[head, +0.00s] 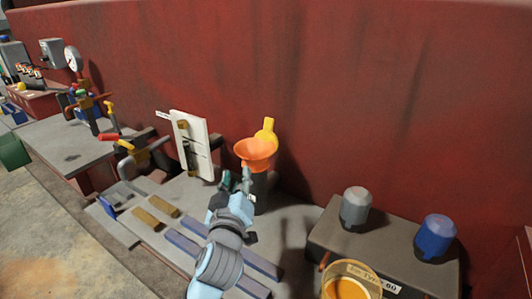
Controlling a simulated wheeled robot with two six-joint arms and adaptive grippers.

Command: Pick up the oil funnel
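The orange oil funnel (257,150) stands with its wide mouth up, near the red wall at the middle of the head view. Its lower part meets a dark upright cylinder (260,186). My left gripper (238,179) reaches up from below, just in front and to the left of the funnel's underside. Its two fingers look apart, with nothing clearly between them. I cannot tell whether a finger touches the funnel. The funnel's spout is hidden. My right gripper is not in view.
A yellow object (268,131) stands right behind the funnel. A white upright panel (191,144) is to the left. Blue bars (186,244) and tan blocks (162,206) lie on the bench. At right are a grey box (330,232) with capped canisters and an orange-filled container (348,287).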

